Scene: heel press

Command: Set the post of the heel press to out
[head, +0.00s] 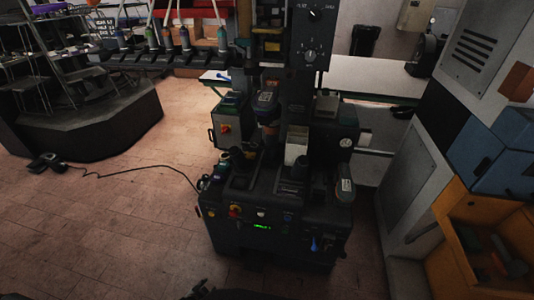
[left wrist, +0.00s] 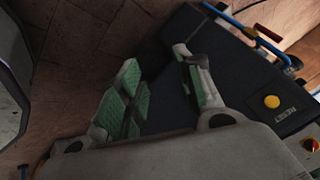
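The heel press (head: 270,238) is a dark machine in the middle of the head view, with knobs, a gauge and a green lit display on its front. Short dark posts (head: 240,160) stand on its top; I cannot tell for sure which one is the task's post or how it is set. My left gripper (left wrist: 160,88) has green pads, spread apart with nothing between them. In the left wrist view it is near the press's dark side (left wrist: 165,75), close to a yellow RESET button (left wrist: 272,102). Only a dark bit of my arm shows at the head view's bottom edge. My right gripper is not seen.
A rack with bottles (head: 165,45) stands at the back left. A black cable (head: 140,168) lies on the tiled floor. An orange bin (head: 480,245) and a blue box (head: 495,150) are at the right. Floor left of the press is mostly free.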

